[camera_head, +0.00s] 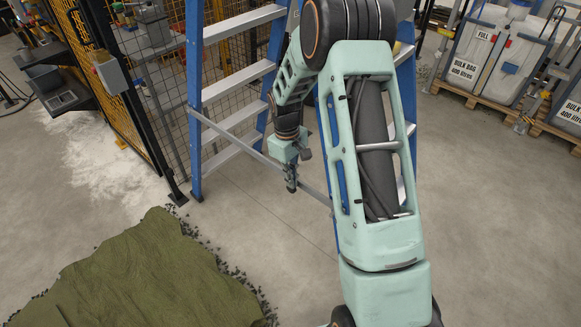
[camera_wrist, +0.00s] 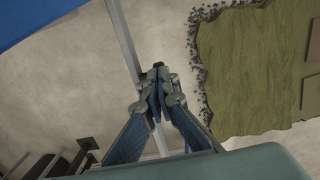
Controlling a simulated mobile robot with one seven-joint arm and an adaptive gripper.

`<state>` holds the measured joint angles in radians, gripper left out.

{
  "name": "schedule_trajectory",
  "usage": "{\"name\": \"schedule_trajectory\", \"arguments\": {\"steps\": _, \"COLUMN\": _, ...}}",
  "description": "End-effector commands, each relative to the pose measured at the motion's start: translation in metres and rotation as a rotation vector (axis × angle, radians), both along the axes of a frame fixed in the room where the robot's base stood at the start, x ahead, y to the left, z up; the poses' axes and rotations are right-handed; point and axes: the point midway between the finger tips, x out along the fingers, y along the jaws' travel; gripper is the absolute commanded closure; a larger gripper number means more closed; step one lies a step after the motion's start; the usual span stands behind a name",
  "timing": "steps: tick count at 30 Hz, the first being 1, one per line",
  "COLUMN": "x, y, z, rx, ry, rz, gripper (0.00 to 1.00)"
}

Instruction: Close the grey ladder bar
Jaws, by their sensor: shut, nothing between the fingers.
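The grey ladder bar (camera_head: 232,139) is a thin bar slanting down to the right across the side of a blue ladder (camera_head: 195,90) with grey steps. Part of it is hidden behind my arm. My gripper (camera_head: 291,187) points down at the bar, near its middle. In the wrist view the bar (camera_wrist: 123,35) passes behind my gripper (camera_wrist: 157,70), whose fingertips are together with nothing between them. I cannot tell whether the fingers touch the bar. A blue ladder part (camera_wrist: 40,18) fills the upper left corner there.
A green turf piece (camera_head: 150,275) with a ragged dark edge lies on the floor at the lower left. A mesh fence (camera_head: 130,90) stands behind the ladder. Bulk bags (camera_head: 485,50) on pallets stand at the upper right. The concrete floor between turf and ladder is clear.

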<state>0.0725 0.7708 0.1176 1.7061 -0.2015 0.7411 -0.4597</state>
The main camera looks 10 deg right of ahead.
Motion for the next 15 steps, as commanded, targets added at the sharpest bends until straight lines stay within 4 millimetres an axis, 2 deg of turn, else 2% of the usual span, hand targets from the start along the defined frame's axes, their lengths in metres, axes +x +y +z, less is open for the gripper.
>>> {"name": "schedule_trajectory", "arguments": {"steps": 1, "x": -0.008, "y": -0.001, "z": -0.007, "rx": -0.001, "ry": 0.019, "rz": -0.001, "gripper": 1.0}}
{"name": "schedule_trajectory", "arguments": {"steps": 5, "x": -0.006, "y": 0.001, "z": 0.014, "rx": -0.002, "ry": 0.012, "rz": -0.001, "gripper": 1.0}}
{"name": "schedule_trajectory", "arguments": {"steps": 9, "x": -0.001, "y": 0.007, "z": 0.05, "rx": -0.001, "ry": -0.005, "rz": 0.0, "gripper": 1.0}}
{"name": "schedule_trajectory", "arguments": {"steps": 11, "x": 0.0, "y": 0.007, "z": 0.058, "rx": -0.002, "ry": -0.01, "rz": 0.0, "gripper": 1.0}}
{"name": "schedule_trajectory", "arguments": {"steps": 15, "x": 0.001, "y": 0.007, "z": 0.093, "rx": -0.001, "ry": -0.012, "rz": -0.002, "gripper": 1.0}}
